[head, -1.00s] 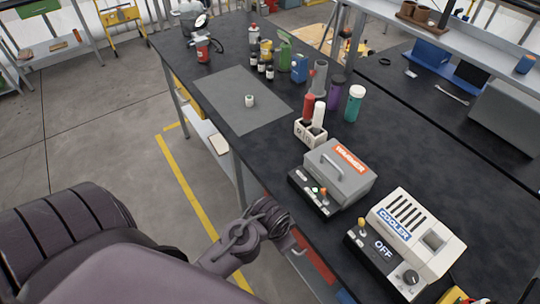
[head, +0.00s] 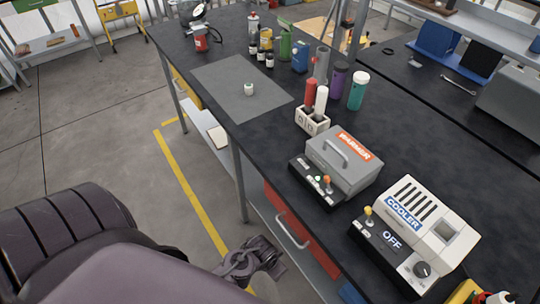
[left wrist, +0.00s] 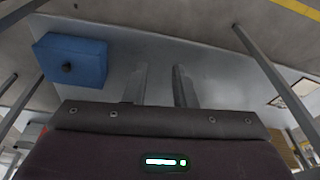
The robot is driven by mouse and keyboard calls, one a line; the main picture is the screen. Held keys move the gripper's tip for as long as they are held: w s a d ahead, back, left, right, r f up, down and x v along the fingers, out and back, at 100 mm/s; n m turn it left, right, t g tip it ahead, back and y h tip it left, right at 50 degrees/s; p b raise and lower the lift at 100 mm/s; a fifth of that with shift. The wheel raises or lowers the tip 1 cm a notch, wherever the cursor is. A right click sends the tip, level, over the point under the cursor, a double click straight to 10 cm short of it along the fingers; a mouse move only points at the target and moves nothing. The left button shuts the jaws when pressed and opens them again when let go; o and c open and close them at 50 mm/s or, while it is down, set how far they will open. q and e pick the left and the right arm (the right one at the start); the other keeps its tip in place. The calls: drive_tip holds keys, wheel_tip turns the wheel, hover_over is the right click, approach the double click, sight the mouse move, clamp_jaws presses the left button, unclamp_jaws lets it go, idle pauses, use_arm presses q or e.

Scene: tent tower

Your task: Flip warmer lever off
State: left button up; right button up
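The grey warmer box (head: 350,178), with an orange label and a top handle, sits near the front edge of the black bench. Its dark front panel carries an orange-tipped lever (head: 327,184), standing up, and a lit green light (head: 318,178). The end of my left arm is low in the head view, below and left of the bench edge, apart from the warmer. In the left wrist view my left gripper (left wrist: 160,72) has two grey fingers apart with nothing between them. The warmer is not seen there. My right gripper is in neither view.
A white cooler (head: 415,215) with an OFF display and yellow-tipped lever stands right of the warmer. A holder (head: 312,123) with red and white sticks stands behind it. A red drawer (head: 300,235) is under the bench edge. A blue box (left wrist: 72,60) shows in the wrist view.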

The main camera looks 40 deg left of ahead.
use_arm(q)
drive_tip(key=shift+s+f, duration=0.2)
drive_tip(key=shift+f, duration=0.45)
drive_tip(key=shift+s+f, duration=0.15)
drive_tip(key=shift+f, duration=0.45)
drive_tip(key=s+a+f+b, duration=0.1)
drive_tip(key=s+a+f, duration=0.1)
drive_tip(key=s+f, duration=0.8)
drive_tip(key=s+a+f+g+b, duration=0.1)
drive_tip(key=s+f, duration=1)
drive_tip(key=f, duration=0.2)
drive_tip(key=shift+a+g, duration=0.3)
drive_tip(key=shift+a, duration=0.1)
